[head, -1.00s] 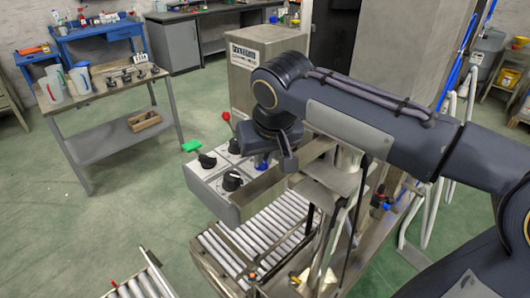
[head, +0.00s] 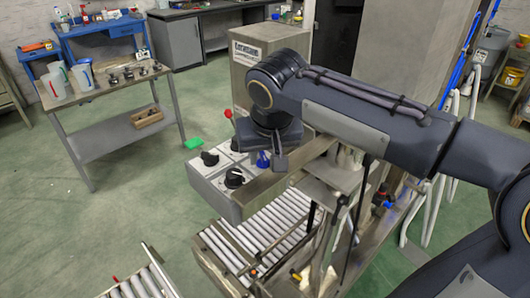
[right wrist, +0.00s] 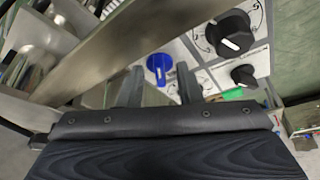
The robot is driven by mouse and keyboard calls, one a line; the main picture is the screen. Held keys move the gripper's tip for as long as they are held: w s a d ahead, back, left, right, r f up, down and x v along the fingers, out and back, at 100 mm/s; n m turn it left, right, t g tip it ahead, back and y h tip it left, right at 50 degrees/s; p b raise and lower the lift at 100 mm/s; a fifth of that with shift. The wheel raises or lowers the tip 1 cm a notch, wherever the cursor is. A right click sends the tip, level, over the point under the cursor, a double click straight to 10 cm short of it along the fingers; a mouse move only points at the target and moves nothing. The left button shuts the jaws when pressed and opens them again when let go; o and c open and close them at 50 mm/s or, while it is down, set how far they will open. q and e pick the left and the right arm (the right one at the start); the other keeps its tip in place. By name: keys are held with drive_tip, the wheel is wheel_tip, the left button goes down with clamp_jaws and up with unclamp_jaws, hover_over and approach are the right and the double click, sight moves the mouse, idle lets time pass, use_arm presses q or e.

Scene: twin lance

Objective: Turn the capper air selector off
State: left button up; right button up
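A grey control box (head: 207,190) carries several rotary knobs. A blue knob (head: 263,160) sits on its right side, partly behind my right gripper (head: 273,158). Black knobs (head: 234,178) sit to its left. In the right wrist view, the blue knob (right wrist: 158,66) has a white pointer mark and appears between the fingers of my right gripper (right wrist: 159,74). The fingers are apart, and I see no contact with the knob. Two black knobs (right wrist: 230,34) with white marks sit to the right. I cannot read which knob is the capper air selector. My left gripper is out of view.
A metal rail (head: 283,178) runs in front of the box, close to my right gripper. A roller conveyor (head: 255,240) lies below. A steel cabinet (head: 255,60) stands behind. A bench (head: 95,95) with jugs stands at the back left, with open floor before it.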

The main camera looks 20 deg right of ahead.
drive_tip(key=v, duration=0.7)
drive_tip(key=shift+s+r, duration=0.2)
drive_tip(key=shift+r, duration=0.15)
idle(0.4)
